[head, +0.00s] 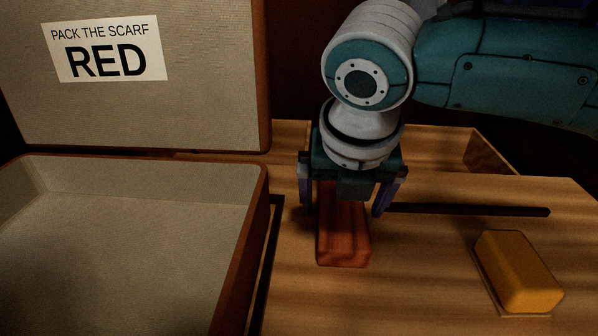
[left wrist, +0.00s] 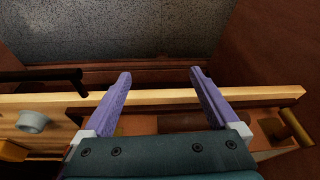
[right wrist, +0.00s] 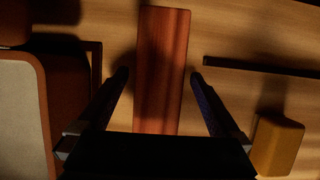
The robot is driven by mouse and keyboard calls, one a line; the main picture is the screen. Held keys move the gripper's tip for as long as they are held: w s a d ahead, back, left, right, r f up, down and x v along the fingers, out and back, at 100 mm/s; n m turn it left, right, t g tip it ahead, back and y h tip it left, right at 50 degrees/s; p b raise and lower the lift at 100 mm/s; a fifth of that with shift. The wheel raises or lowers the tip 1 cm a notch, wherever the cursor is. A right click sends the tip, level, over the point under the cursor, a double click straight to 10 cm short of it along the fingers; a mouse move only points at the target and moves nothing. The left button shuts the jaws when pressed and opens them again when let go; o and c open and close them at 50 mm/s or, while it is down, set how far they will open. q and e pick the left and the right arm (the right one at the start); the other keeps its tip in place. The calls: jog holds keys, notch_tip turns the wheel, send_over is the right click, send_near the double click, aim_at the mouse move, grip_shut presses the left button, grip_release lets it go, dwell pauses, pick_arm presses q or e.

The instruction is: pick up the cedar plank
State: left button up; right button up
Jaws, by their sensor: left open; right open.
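The cedar plank (head: 343,240), a reddish-brown block, lies on the wooden table top in the middle of the head view. In the right wrist view the plank (right wrist: 161,65) runs lengthwise between the fingers. My right gripper (head: 343,205) is open and points down over the plank, one finger on each side, with gaps between plank and fingers. It hides the plank's far part in the head view. My left gripper (left wrist: 160,85) shows only in its own wrist view, open and empty, away from the plank.
An open, empty suitcase (head: 262,215) stands at left, its lid labelled "PACK THE SCARF RED" (head: 106,50). A yellow block (head: 520,272) sits on a thin base at right. A dark slot or bar (head: 470,209) crosses the table (head: 420,270) behind it.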

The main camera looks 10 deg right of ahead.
jog(key=shift+w+f, duration=0.1)
jog(key=c, duration=1.5)
